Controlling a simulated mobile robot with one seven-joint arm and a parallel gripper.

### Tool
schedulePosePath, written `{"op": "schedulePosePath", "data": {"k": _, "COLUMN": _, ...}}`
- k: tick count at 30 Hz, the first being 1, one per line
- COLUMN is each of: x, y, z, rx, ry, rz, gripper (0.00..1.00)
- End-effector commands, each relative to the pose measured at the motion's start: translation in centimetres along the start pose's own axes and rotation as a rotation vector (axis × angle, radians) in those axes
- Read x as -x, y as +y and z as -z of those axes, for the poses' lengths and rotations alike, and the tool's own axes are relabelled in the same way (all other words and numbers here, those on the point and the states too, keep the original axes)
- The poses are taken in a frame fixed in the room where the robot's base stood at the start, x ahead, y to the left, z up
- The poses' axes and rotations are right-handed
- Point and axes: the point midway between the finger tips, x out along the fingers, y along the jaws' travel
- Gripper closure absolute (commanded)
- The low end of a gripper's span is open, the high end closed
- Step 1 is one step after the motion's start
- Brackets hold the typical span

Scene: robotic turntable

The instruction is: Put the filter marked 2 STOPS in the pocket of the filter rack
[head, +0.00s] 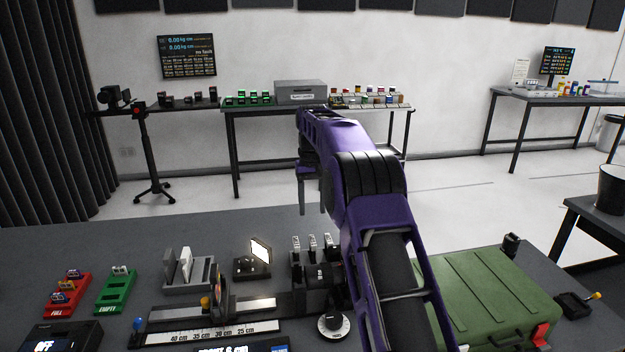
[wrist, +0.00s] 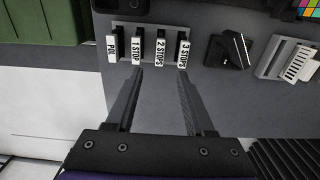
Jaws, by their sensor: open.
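In the wrist view, the filter marked 2 STOPS (wrist: 161,47) stands in a grey holder (wrist: 148,27) in a row with filters marked POL (wrist: 112,48), 1 STOP (wrist: 136,50) and 3 STOPS (wrist: 183,50). My gripper (wrist: 160,72) is open and empty. The 2 STOPS filter lines up with the gap between its fingertips, apart from them. In the head view, my gripper (head: 312,210) points down above and beyond the row. The 2 STOPS filter (head: 312,243) shows there, its label unreadable. I cannot tell which pocket is meant.
A grey slotted rack (head: 190,287) with upright plates and a small lit device (head: 252,265) stand left of the filters. A scale rail (head: 210,334) lies nearer. A green case (head: 480,295) stands right. Red (head: 68,296) and green (head: 115,291) trays are far left.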

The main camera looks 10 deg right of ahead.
Motion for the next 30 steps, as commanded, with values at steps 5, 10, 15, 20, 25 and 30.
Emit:
{"op": "schedulePosePath", "data": {"k": 5, "x": 4.1, "y": 0.0, "z": 0.1, "rx": 0.0, "ry": 0.004, "rz": 0.0, "gripper": 0.46}}
{"op": "schedulePosePath", "data": {"k": 10, "x": 6.0, "y": 0.0, "z": 0.1, "rx": 0.0, "ry": 0.0, "rz": 0.0, "gripper": 0.46}}
{"op": "schedulePosePath", "data": {"k": 15, "x": 7.0, "y": 0.0, "z": 0.0, "rx": 0.0, "ry": 0.0, "rz": 0.0, "gripper": 0.46}}
{"op": "schedulePosePath", "data": {"k": 20, "x": 7.3, "y": 0.0, "z": 0.0, "rx": 0.0, "ry": -0.002, "rz": 0.0, "gripper": 0.46}}
{"op": "schedulePosePath", "data": {"k": 25, "x": 7.3, "y": 0.0, "z": 0.0, "rx": 0.0, "ry": -0.002, "rz": 0.0, "gripper": 0.46}}
{"op": "schedulePosePath", "data": {"k": 30, "x": 7.7, "y": -0.5, "z": 0.2, "rx": 0.013, "ry": 0.021, "rz": -0.022, "gripper": 0.46}}
